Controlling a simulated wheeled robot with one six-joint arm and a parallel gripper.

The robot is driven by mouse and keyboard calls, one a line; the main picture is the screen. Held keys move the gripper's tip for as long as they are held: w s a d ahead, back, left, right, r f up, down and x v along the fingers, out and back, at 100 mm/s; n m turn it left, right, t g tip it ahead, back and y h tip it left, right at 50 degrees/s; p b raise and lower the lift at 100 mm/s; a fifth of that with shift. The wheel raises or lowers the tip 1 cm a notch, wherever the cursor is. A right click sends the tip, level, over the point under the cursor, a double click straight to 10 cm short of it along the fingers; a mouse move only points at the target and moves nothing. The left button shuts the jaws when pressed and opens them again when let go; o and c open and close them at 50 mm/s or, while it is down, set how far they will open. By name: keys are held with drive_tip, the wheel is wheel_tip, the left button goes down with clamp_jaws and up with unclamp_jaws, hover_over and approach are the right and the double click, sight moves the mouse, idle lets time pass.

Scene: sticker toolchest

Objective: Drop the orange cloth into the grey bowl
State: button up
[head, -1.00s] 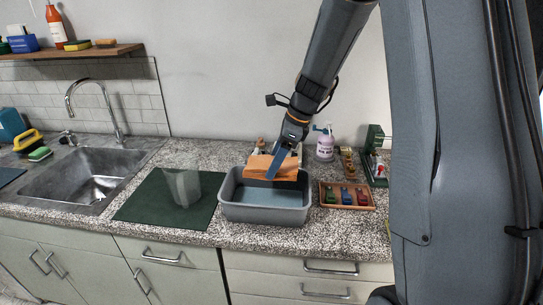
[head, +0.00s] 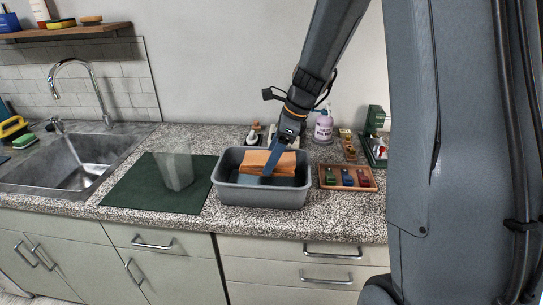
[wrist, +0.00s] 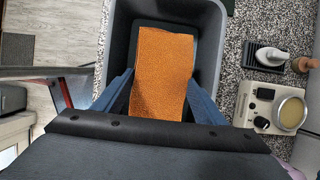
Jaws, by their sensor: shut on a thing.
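The orange cloth (head: 257,161) hangs inside the grey bowl (head: 262,197), a rectangular grey tub on the counter. My gripper (head: 272,168) reaches down into the bowl and is shut on the cloth. In the wrist view the cloth (wrist: 162,72) lies between my two blue fingers (wrist: 158,98), with the bowl's grey wall (wrist: 208,45) around it. Whether the cloth touches the bowl's floor is hard to tell.
A clear container (head: 174,168) stands on a dark green mat (head: 135,190) left of the bowl. A wooden tray (head: 347,185) with small coloured items is close on the right. The sink (head: 70,165) is at far left.

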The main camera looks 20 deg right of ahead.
drive_tip(key=o, duration=1.1)
drive_tip(key=b+v, duration=0.1)
drive_tip(key=v, duration=0.7)
drive_tip(key=shift+b, duration=0.3)
drive_tip(key=shift+f, duration=0.1)
drive_tip(key=shift+s+f+n, duration=0.2)
drive_tip(key=shift+s+n, duration=0.1)
drive_tip(key=shift+n, duration=0.1)
drive_tip(key=shift+s+a+f+n+h+b, duration=0.1)
drive_tip(key=shift+s+a+f+n+h, duration=0.55)
drive_tip(key=shift+s+f+n, duration=1.9)
drive_tip(key=shift+s+a+f+n+h+b, duration=0.1)
drive_tip(key=shift+s+a+f+n+h, duration=0.55)
drive_tip(key=shift+s+n, duration=3.4)
drive_tip(key=shift+s+a+f+n+h+b, duration=0.1)
drive_tip(key=shift+s+a+f+n+h, duration=0.5)
drive_tip(key=shift+s+f+n, duration=2.65)
